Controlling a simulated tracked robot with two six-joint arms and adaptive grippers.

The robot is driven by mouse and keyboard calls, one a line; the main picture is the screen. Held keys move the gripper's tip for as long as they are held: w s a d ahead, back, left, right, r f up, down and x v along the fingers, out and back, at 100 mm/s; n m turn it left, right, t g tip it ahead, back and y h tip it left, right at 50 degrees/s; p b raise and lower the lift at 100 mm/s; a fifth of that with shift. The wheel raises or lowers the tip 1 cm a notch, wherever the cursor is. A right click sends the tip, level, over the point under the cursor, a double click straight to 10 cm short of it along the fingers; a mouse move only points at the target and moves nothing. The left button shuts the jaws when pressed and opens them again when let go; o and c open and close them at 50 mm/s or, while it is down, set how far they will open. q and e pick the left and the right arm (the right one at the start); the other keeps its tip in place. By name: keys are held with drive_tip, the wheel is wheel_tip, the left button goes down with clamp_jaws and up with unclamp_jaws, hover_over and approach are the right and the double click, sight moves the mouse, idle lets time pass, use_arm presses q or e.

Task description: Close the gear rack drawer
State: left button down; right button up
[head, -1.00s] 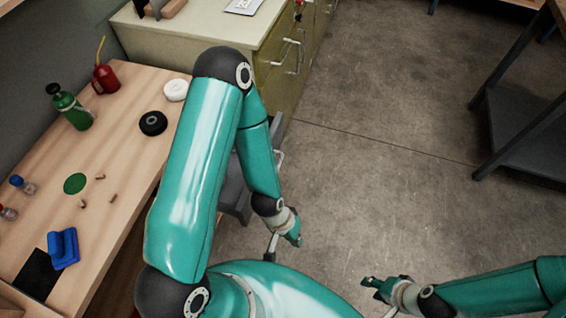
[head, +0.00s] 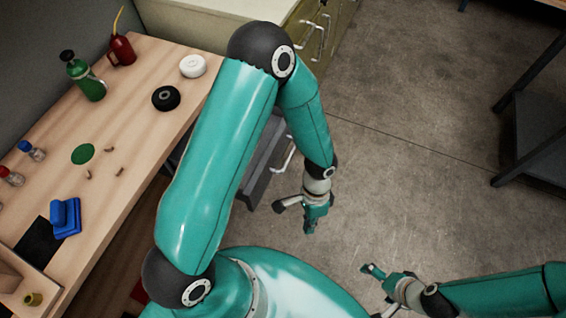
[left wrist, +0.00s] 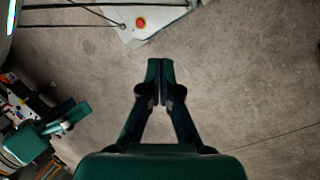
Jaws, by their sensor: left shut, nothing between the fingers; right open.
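A grey drawer unit (head: 256,178), which I take to be the gear rack, stands low beside the workbench. Its light handle (head: 288,158) faces the open floor. My left arm hides much of the unit, so I cannot tell how far a drawer stands out. My left gripper (head: 310,229) is shut and empty, over the floor to the right of and nearer than the handle, apart from it. The left wrist view shows its fingers together (left wrist: 160,64) over bare floor. My right gripper (head: 366,267) is open and empty over the floor at lower right.
A wooden workbench (head: 130,125) at left holds a green bottle (head: 85,77), a red oil can (head: 121,50), a black roll (head: 166,98) and a blue block (head: 66,218). A cabinet with handles (head: 325,38) stands behind. A dark shelf frame (head: 545,135) is at right. Floor between is clear.

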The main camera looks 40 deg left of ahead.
use_arm(q)
drive_tip(key=w+a+r+m+y+b, duration=0.3)
drive_tip(key=w+a+r+m+y, duration=0.3)
drive_tip(key=y, duration=0.1)
drive_tip(key=m+t+y, duration=0.1)
drive_tip(key=m+y, duration=0.1)
drive_tip(key=y, duration=0.2)
approach(274, 162)
drive_tip(key=b+x, duration=0.1)
drive_tip(key=x, duration=0.5)
drive_tip(key=shift+s+r, duration=0.1)
drive_tip(key=shift+r, duration=0.05)
